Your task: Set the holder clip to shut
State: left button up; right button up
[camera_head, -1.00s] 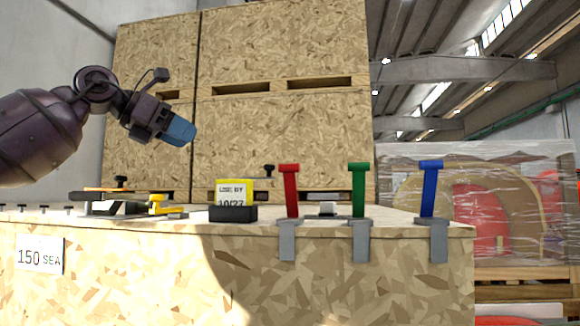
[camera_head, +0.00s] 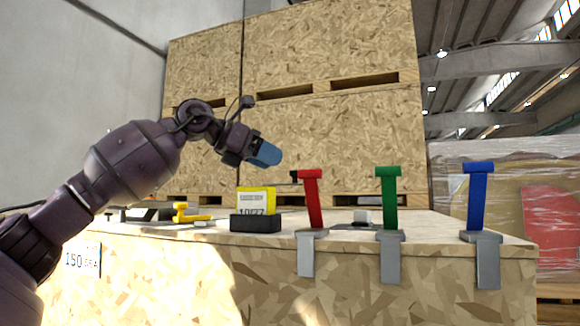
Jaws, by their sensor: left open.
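My left gripper (camera_head: 265,153) is raised above the crate top in the head view, with blue fingertips pointing right and slightly down. It is open and touches nothing I can see. Below it stands a yellow card holder (camera_head: 256,200) with a white date label, set in a black base (camera_head: 255,222). A yellow clamp-like piece (camera_head: 190,214) lies to its left. Red (camera_head: 312,200), green (camera_head: 388,190) and blue (camera_head: 478,200) levers stand upright on grey brackets along the front edge. I cannot tell which of these is the holder clip. My right gripper is out of view.
The wooden crate (camera_head: 180,272) serves as the work surface and carries a white label (camera_head: 82,260). Tall stacked crates (camera_head: 330,130) stand behind. Wrapped goods (camera_head: 545,200) are at the right.

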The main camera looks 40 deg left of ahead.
pick_arm(q)
jog(key=p+x, duration=0.1)
jog(key=x, duration=0.4)
jog(key=shift+w+d+f, duration=0.1)
jog(key=shift+w, duration=0.15)
grip_shut()
